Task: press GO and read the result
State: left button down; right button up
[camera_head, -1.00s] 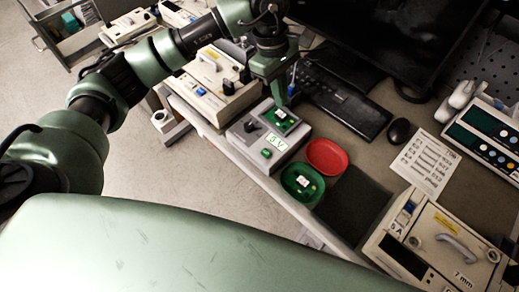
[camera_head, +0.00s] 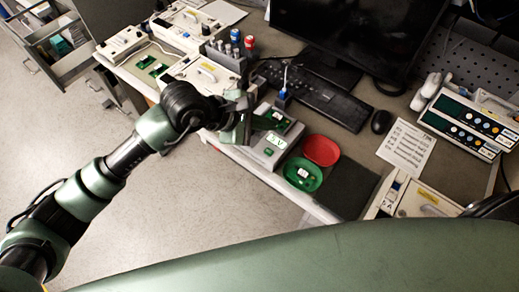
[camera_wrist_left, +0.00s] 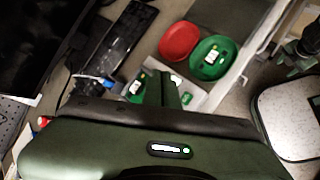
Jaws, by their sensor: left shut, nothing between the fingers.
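The grey tester (camera_head: 292,134) stands near the table's front edge. It holds a green board (camera_head: 278,117) and has a small lit display (camera_head: 276,141), which seems to read "5 V" or "GV"; it is too small to be sure. A small green button (camera_head: 268,152), probably GO, sits below the display; its label is not legible. My left gripper (camera_head: 243,138) is shut and empty, just left of the display and button, apparently above the tester's left part. In the wrist view its fingers (camera_wrist_left: 171,92) hide part of the tester. Contact cannot be told. My right gripper seems to show at the wrist view's right edge (camera_wrist_left: 296,62), its jaws unclear.
A red dish (camera_head: 321,150) and a green dish (camera_head: 303,174) with a small part lie right of the tester.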

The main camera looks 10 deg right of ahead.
pick_arm(q)
jog(key=shift+f, duration=0.15)
jog(key=b, duration=0.4)
send_over(266, 153)
notch_tip(266, 153, down, 8)
jog(key=shift+r, duration=0.1)
jog(key=shift+w+f+b, duration=0.1)
jog(key=shift+f+b, duration=0.3)
jog(key=shift+b, duration=0.15)
dwell(1.5)
jog(key=shift+f+b, duration=0.4)
jog(key=shift+b, duration=0.2)
